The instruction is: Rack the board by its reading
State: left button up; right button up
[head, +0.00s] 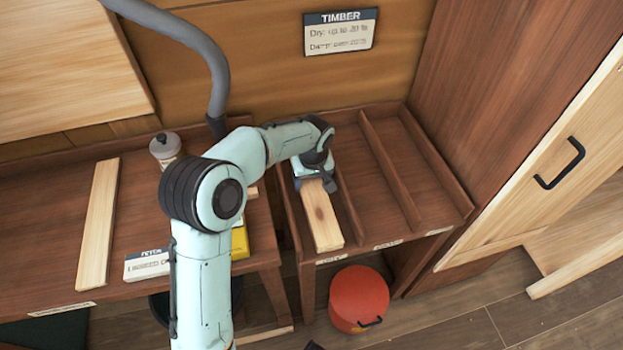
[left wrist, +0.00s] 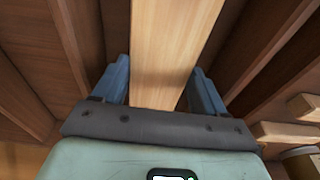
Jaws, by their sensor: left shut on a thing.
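A pale timber board (head: 322,218) lies lengthwise in the leftmost slot of the wooden rack (head: 463,200), its near end by the rack's front edge. My left gripper (head: 315,184) is over the board's far part and shut on it. In the left wrist view the board (left wrist: 172,45) runs between the two blue fingers of the left gripper (left wrist: 160,88). The rack's middle and right slots look empty. A sign headed TIMBER (head: 340,32) on the back wall reads dry up to 20 %, with a blurred damp line below. My right gripper is not seen.
Another pale board (head: 98,225) lies on the left bench (head: 50,215). A white card (head: 147,265), a yellow object (head: 240,243) and a grey-topped container (head: 165,147) are near my arm. A red lidded bin (head: 358,300) stands below the rack. A handled wooden panel (head: 555,150) is at right.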

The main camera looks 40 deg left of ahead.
pick_arm(q)
jog(key=shift+f, duration=0.25)
jog(key=o, duration=1.2)
jog(key=shift+o, duration=0.2)
jog(key=shift+r, duration=0.1)
notch_tip(320, 180, up, 13)
jog(key=s+d+p, duration=0.1)
jog(key=shift+s+d, duration=0.15)
jog(key=shift+d, duration=0.15)
